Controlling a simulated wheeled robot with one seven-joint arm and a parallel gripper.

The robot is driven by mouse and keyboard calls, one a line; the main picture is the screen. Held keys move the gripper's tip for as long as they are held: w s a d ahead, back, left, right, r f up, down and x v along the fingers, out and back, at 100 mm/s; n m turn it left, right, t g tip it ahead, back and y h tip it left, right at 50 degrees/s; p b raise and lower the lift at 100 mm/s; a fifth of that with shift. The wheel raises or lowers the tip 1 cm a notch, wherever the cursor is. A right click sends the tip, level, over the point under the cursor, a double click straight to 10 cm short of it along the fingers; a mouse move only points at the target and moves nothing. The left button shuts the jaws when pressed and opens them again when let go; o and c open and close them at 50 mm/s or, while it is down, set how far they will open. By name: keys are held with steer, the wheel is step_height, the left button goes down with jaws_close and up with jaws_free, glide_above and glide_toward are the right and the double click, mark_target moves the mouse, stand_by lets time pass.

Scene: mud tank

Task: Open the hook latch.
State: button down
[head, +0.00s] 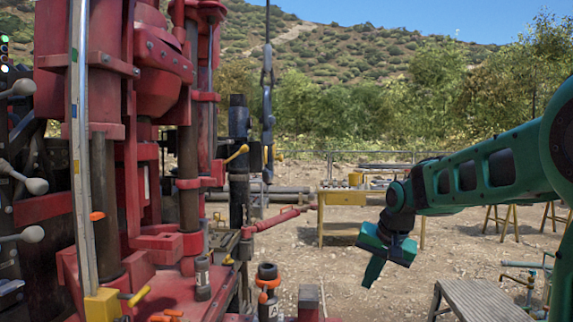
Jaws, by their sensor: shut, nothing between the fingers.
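A grey metal hoist piece (267,85) hangs on a line in the upper middle of the head view, just right of the red drilling rig. It looks like the hook assembly, but its latch is too small to make out, so I cannot tell whether it is open or shut. My gripper (373,274) is at the end of my green arm, right of the middle and lower than the hanging piece. It points downward, its fingers are shut and empty, and it is well apart from the hanging piece.
The red rig (160,150) with levers fills the left side. A wooden table (344,198) with things on it stands behind my gripper. A grey bench (482,300) is at lower right. Open gravel lies around the gripper.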

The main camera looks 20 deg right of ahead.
steer(key=w+a+r+m+t+y, duration=0.1)
steer(key=w+a+r+t+y, duration=0.15)
steer(key=w+r, duration=0.55)
steer(key=w+a+r+m+t+y, duration=0.1)
steer(key=w+a+r+t+y, duration=0.25)
steer(key=w, duration=0.85)
steer(key=w+r+y, duration=0.2)
steer(key=r, duration=0.6)
steer(key=w+d+r+m+t+y, duration=0.1)
steer(key=r+y, duration=0.1)
steer(key=r, duration=0.7)
steer(key=shift+w+d+r+m+t+y, duration=0.2)
steer(key=shift+w+r+m+t+y, duration=0.1)
steer(key=shift+w+y, duration=0.1)
steer(key=shift+f, duration=0.1)
steer(key=w+a, duration=0.4)
steer(key=a, duration=0.4)
steer(key=shift+a, duration=0.3)
